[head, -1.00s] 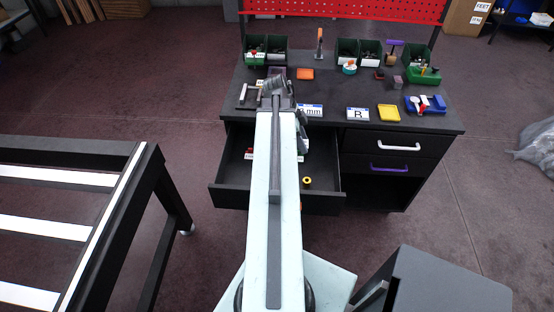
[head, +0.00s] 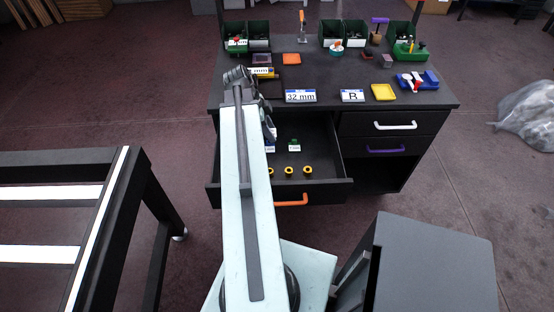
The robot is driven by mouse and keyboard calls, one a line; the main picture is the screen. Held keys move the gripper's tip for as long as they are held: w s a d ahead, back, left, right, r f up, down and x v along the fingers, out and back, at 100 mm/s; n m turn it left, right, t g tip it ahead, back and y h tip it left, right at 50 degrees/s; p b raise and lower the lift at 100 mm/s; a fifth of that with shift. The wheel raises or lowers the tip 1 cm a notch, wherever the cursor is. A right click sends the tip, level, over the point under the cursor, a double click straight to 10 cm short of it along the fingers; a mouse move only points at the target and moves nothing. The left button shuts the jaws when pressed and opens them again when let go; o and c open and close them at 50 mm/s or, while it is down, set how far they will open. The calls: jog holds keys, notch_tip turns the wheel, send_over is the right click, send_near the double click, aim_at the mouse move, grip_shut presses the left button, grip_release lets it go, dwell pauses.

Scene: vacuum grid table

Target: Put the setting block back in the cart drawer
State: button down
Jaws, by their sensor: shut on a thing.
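The cart drawer (head: 330,183) is pulled open at the front left of the dark workbench, with its orange handle (head: 291,202) facing me. My gripper (head: 268,122) is over the rear left part of the drawer, partly behind my own arm. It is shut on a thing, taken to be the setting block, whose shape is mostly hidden. Inside the drawer are a small green piece with a white label (head: 294,145) and several yellow rings (head: 307,169). My arm covers the drawer's left middle.
Green bins (head: 259,43) line the back. A grey surface (head: 435,260) is at lower right, a black frame (head: 60,220) at left.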

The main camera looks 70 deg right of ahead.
jog(key=b, duration=0.5)
send_over(273, 163)
jog(key=w, duration=0.2)
notch_tip(273, 163, down, 7)
jog(key=f+b, duration=0.9)
jog(key=f, duration=0.1)
jog(key=shift+s+a+f+b, duration=0.1)
jog(key=shift+a+b, duration=0.2)
jog(key=shift+a, duration=0.05)
jog(key=shift+r, duration=0.25)
jog(key=shift+f, duration=0.25)
jog(key=c, duration=1.1)
grip_release()
jog(key=shift+r, duration=0.1)
